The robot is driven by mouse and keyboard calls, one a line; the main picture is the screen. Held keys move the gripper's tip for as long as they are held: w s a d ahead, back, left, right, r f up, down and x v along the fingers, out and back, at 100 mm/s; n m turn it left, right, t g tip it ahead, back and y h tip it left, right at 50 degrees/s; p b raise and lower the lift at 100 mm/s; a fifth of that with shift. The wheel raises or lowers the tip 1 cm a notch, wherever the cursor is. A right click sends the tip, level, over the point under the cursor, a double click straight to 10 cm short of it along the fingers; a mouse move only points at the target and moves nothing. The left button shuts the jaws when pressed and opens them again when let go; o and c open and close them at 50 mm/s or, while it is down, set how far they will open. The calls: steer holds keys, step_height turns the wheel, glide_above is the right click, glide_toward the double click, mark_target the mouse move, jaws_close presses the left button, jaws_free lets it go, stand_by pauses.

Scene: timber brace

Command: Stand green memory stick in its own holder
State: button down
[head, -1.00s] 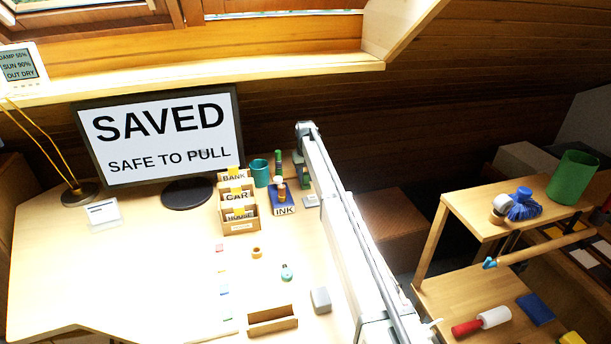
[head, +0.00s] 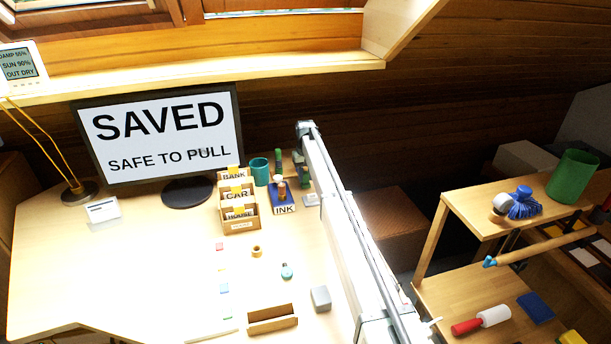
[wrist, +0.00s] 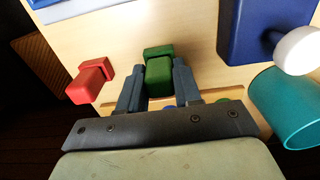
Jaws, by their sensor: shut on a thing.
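In the wrist view my gripper (wrist: 159,72) is shut on the green memory stick (wrist: 159,76), a small green block between its two grey fingers. A wider, darker green piece (wrist: 158,51) shows right at the stick's far end. I cannot tell whether this is its holder or part of the stick, nor whether they touch. In the head view my gripper is mostly hidden by my arm, beside the back right of the desk. A red two-part block (wrist: 90,81) stands to the left in the wrist view.
The blue ink pad (wrist: 240,38) with its stamp and a teal cup (wrist: 288,105) stand close on the right. A wooden strip with coloured spots lies partly behind my gripper. In the head view a card box (head: 240,215) and monitor (head: 160,138) stand further left.

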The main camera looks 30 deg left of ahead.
steer(key=shift+f, duration=0.25)
steer(key=c, duration=0.7)
jaws_free()
steer(key=shift+r, duration=0.1)
step_height(320, 180, up, 14)
stand_by(0.4)
